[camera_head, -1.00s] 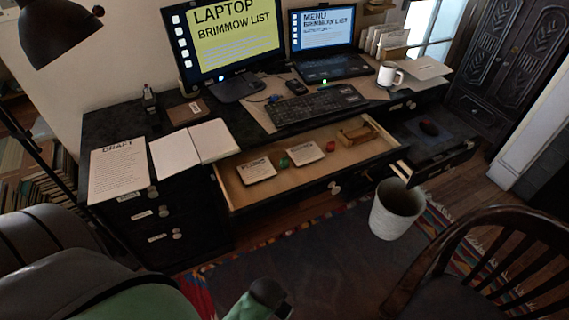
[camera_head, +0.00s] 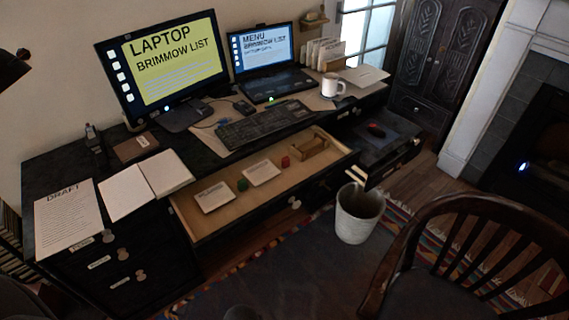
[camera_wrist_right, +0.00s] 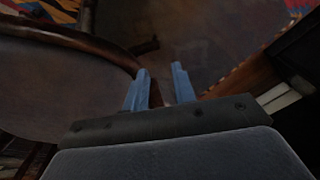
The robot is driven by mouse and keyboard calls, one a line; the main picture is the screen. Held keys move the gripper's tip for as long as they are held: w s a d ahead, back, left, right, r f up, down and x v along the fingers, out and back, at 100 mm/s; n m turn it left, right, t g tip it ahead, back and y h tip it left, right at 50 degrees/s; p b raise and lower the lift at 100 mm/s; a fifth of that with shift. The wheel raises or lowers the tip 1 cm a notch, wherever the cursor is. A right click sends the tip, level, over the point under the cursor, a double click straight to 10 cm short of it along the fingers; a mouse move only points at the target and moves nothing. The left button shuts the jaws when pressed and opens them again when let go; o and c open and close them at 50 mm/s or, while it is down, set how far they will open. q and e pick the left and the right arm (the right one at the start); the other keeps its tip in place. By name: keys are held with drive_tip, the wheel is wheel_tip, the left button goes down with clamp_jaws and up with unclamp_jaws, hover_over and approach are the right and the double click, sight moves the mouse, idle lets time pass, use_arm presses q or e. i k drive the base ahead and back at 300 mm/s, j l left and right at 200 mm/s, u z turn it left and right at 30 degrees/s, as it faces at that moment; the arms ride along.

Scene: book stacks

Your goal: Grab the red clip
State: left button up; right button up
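A small red object (camera_head: 285,162), which looks like the red clip, lies in the open desk drawer (camera_head: 203,236). It is right of the pale cards and next to a wooden tray. My left gripper is not in view.
A small green object (camera_head: 242,185) and cards (camera_head: 214,197) share the drawer. A white bin (camera_head: 359,214) stands before the side drawer. A wooden chair (camera_head: 381,274) stands at front right. The desk holds a keyboard (camera_head: 263,124), mug (camera_head: 332,85) and two screens. Rug floor lies open before the drawer.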

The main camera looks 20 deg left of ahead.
sight(286, 161)
drive_tip(key=i+j, duration=0.1)
drive_tip(key=j, duration=0.55)
drive_tip(key=i+j, duration=0.1)
drive_tip(key=j, duration=0.55)
drive_tip(key=i+z, duration=0.05)
